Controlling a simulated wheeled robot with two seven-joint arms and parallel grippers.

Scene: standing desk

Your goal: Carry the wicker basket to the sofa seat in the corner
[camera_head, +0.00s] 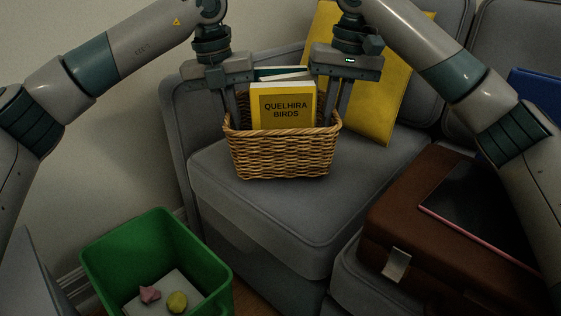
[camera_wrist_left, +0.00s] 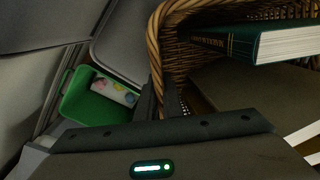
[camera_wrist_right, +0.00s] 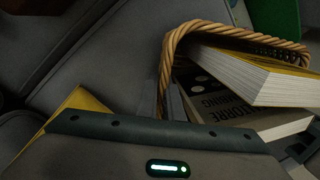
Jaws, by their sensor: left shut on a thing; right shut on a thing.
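The wicker basket (camera_head: 280,156) is upright over the grey sofa seat in the corner (camera_head: 300,220); I cannot tell whether its base touches the seat. It holds several books, with a yellow book (camera_head: 283,105) at the front. My left gripper (camera_head: 234,118) is shut on the basket's left rim, which also shows in the left wrist view (camera_wrist_left: 153,50) beside a dark green book (camera_wrist_left: 255,42). My right gripper (camera_head: 338,116) is shut on the right rim, seen in the right wrist view (camera_wrist_right: 168,60). The basket's far side is hidden by the books and grippers.
A yellow cushion (camera_head: 385,85) leans on the backrest behind my right gripper. A brown case (camera_head: 400,215) with a dark flat item (camera_head: 480,205) on top lies on the seat at right. A green bin (camera_head: 160,240) stands at lower left. A blue object (camera_head: 535,90) is far right.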

